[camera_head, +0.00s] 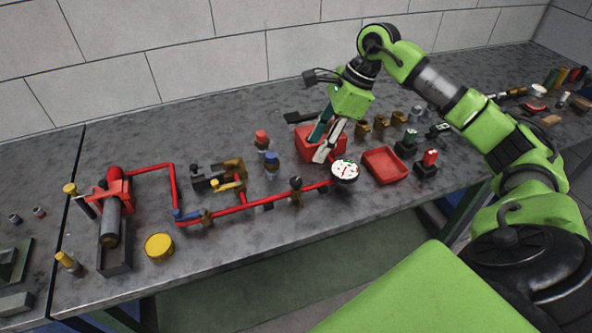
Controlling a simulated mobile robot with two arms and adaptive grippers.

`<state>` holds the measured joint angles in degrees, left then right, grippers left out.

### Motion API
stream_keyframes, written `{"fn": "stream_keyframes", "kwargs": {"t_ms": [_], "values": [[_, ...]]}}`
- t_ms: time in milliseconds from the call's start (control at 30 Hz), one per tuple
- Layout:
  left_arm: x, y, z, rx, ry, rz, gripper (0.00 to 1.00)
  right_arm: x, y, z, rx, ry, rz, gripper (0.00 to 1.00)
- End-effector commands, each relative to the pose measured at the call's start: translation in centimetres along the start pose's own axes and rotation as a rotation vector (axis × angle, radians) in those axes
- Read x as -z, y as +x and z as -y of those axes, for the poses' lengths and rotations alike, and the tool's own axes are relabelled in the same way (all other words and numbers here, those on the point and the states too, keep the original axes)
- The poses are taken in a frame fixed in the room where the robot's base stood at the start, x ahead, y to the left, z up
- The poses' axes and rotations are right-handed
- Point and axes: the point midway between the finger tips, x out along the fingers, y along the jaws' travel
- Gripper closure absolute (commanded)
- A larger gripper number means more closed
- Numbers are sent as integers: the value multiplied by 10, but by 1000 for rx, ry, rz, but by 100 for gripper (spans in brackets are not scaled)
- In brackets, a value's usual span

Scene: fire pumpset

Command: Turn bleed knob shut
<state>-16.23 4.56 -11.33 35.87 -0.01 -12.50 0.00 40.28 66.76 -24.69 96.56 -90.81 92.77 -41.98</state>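A red pipe (255,205) runs along the bench from the pump to a round white gauge (345,170). A small dark knob (296,183) stands on a brass fitting on this pipe, left of the gauge. I cannot tell for certain that it is the bleed knob. My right gripper (316,151) points down just above and behind the gauge, in front of the red box (306,143). Its teal and pale fingers are apart, with nothing seen between them. It is right of the dark knob and apart from it. My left gripper is not in view.
A red tray (385,166), a red-topped black button box (428,165) and several brass fittings (380,122) lie to the right.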

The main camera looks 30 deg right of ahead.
Motion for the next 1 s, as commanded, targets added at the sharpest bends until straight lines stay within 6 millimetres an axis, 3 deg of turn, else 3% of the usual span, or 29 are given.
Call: {"fn": "stream_keyframes", "kwargs": {"t_ms": [100, 233, 367, 500, 633, 1000], "values": [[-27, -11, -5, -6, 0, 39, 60, -2, 24, -2, -8, 0, 1, 60], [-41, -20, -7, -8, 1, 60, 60, -2, 52, -2, -8, 2, 2, 60], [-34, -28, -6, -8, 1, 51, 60, -3, 78, -2, -6, 1, 4, 60], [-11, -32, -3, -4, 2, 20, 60, -3, 100, -2, -5, 2, 4, 60], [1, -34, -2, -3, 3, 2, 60, -2, 113, -2, -4, 1, 4, 60], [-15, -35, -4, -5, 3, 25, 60, -2, 119, -1, -1, 0, 4, 60]]}}
